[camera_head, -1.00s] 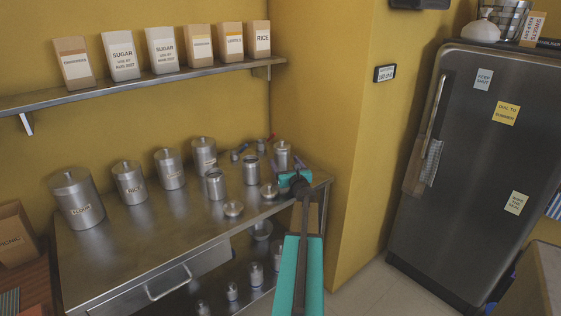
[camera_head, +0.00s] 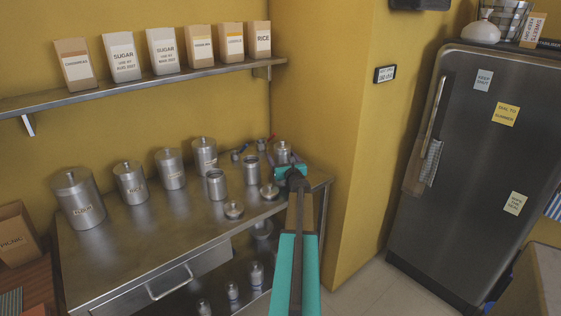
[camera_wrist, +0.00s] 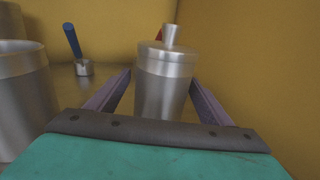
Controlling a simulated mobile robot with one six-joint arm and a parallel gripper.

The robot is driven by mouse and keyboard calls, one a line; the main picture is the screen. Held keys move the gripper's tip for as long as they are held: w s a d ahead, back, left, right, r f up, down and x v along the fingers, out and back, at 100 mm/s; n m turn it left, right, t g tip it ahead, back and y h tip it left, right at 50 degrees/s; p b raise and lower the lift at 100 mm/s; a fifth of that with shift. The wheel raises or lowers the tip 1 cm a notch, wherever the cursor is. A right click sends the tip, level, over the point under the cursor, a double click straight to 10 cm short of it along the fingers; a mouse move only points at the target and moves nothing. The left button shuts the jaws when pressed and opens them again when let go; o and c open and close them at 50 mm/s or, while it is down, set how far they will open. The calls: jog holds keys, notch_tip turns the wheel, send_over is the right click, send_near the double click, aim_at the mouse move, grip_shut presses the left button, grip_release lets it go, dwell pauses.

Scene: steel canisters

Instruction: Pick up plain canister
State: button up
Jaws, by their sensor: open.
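The plain canister (camera_wrist: 165,82) is a steel cylinder with a knobbed lid and no label that I can see. In the wrist view it stands upright between the two fingers of my gripper (camera_wrist: 163,95), which are open on either side of it, with a gap showing at each side. In the head view the canister (camera_head: 282,148) stands at the back right corner of the steel table, its lower part hidden by my gripper (camera_head: 290,168).
Several labelled canisters (camera_head: 130,184) stand along the steel table (camera_head: 150,235). An open steel canister (camera_wrist: 22,100) is close on the left in the wrist view, near a blue-handled scoop (camera_wrist: 74,45). The yellow wall (camera_wrist: 260,60) is close behind and to the right.

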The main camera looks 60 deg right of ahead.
aim_at(284, 152)
jog(key=c, duration=1.3)
jog(key=shift+o, duration=0.2)
jog(key=shift+r, duration=0.1)
jog(key=shift+r, duration=0.85)
jog(key=shift+s+a+r, duration=0.1)
jog(key=shift+s+r, duration=0.05)
jog(key=shift+r, duration=0.8)
jog(key=r+b+v, duration=0.1)
jog(key=v, duration=1.4)
jog(key=shift+a+r, duration=0.15)
jog(key=shift+a, duration=0.25)
jog(key=shift+s, duration=0.15)
